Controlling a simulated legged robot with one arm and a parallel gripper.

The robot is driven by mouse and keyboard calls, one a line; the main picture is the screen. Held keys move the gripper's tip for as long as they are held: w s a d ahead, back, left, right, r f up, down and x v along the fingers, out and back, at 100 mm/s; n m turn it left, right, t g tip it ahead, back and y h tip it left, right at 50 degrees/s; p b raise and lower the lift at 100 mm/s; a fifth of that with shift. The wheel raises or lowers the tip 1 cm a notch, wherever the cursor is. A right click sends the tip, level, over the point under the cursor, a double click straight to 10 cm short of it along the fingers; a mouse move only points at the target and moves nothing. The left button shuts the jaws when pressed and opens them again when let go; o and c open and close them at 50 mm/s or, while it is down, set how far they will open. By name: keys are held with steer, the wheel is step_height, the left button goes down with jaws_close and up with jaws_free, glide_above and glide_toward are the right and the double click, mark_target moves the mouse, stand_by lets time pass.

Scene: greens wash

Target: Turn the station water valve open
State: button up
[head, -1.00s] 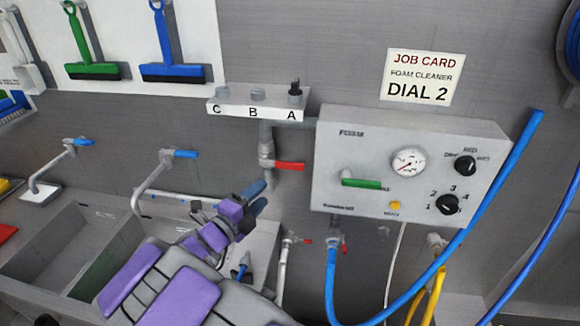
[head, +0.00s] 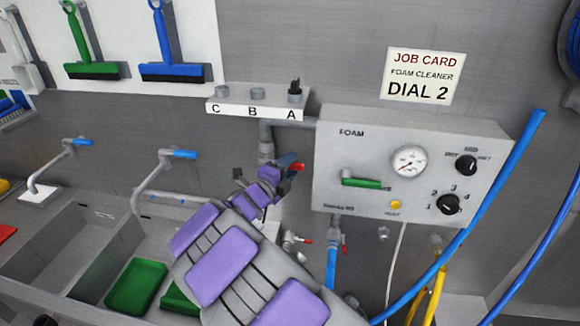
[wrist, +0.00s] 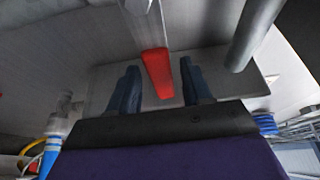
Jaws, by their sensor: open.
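The red lever handle (head: 299,166) sits on the grey vertical pipe below the A-B-C block. My gripper (head: 288,161) is at this lever and covers most of it in the head view. In the wrist view the red lever (wrist: 157,74) lies between the two blue fingers of my gripper (wrist: 159,84). The fingers are open, with a gap on each side of the lever. The valve body is partly hidden behind my gripper in the head view.
The grey foam panel (head: 350,137), with a green lever (head: 362,183) and dials, is close to the right. Small red-handled taps (head: 306,241) and a blue hose (head: 331,270) are below. Green trays (head: 137,287) lie in the sink at lower left.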

steer(key=shift+w+d, duration=0.25)
steer(key=shift+w, duration=0.1)
jaws_close()
stand_by(0.3)
steer(key=shift+f, duration=0.1)
